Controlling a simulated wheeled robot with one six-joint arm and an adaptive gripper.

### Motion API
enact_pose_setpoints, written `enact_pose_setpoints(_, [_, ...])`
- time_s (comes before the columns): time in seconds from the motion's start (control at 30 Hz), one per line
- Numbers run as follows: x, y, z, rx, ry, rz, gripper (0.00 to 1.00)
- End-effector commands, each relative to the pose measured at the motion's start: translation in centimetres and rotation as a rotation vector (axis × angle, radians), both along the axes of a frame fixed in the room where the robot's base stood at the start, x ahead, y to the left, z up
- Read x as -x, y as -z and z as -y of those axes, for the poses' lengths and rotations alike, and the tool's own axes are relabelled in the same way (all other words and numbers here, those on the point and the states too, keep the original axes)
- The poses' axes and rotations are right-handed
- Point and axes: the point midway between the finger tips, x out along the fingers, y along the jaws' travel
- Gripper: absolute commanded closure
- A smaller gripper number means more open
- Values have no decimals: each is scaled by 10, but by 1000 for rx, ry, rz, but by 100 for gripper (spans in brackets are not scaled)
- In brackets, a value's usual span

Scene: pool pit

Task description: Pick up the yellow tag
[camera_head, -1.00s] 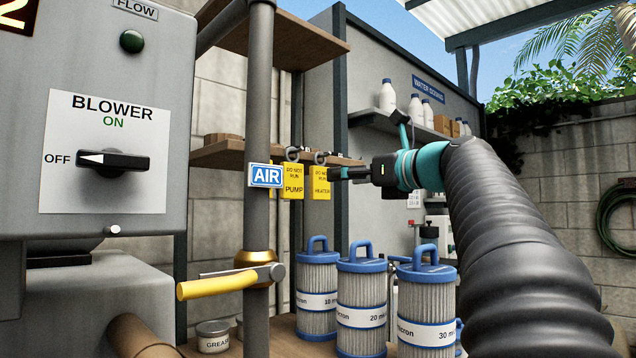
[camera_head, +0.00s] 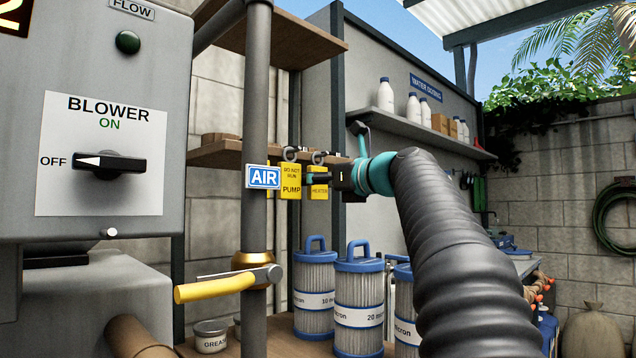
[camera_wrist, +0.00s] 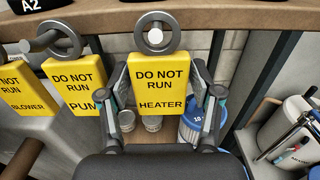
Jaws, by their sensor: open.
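Several-lettered yellow tags hang by grey rings from pegs along a wooden shelf edge. The "HEATER" tag (camera_wrist: 158,88) is upright in the middle of the wrist view, and partly hidden by my gripper in the head view (camera_head: 319,190). The "PUMP" tag (camera_wrist: 78,88) hangs to its left, also in the head view (camera_head: 290,185). The "BLOWER" tag (camera_wrist: 24,90) is at the wrist view's left edge. My gripper (camera_wrist: 157,75) is open, one finger on each side of the HEATER tag; I cannot tell whether they touch it. In the head view my gripper (camera_head: 312,179) reaches in from the right.
The wooden shelf (camera_head: 215,153) runs just above the tags. A grey pipe with an AIR sign (camera_head: 263,177) stands left of them. Blue-capped filter cartridges (camera_head: 314,280) stand below. A grey panel (camera_head: 322,100) rises behind my gripper. The blower box (camera_head: 105,155) fills the left.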

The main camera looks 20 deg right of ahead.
Motion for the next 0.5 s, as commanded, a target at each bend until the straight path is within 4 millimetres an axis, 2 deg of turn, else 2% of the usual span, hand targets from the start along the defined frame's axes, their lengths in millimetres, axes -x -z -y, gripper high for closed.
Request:
enact_pose_setpoints(0.03, [0,0,0,0,0,0,35])
enact_pose_setpoints(0.2, [0,0,0,0,0,0,78])
enact_pose_setpoints(0.5, [1,-1,0,0,0,1,79])
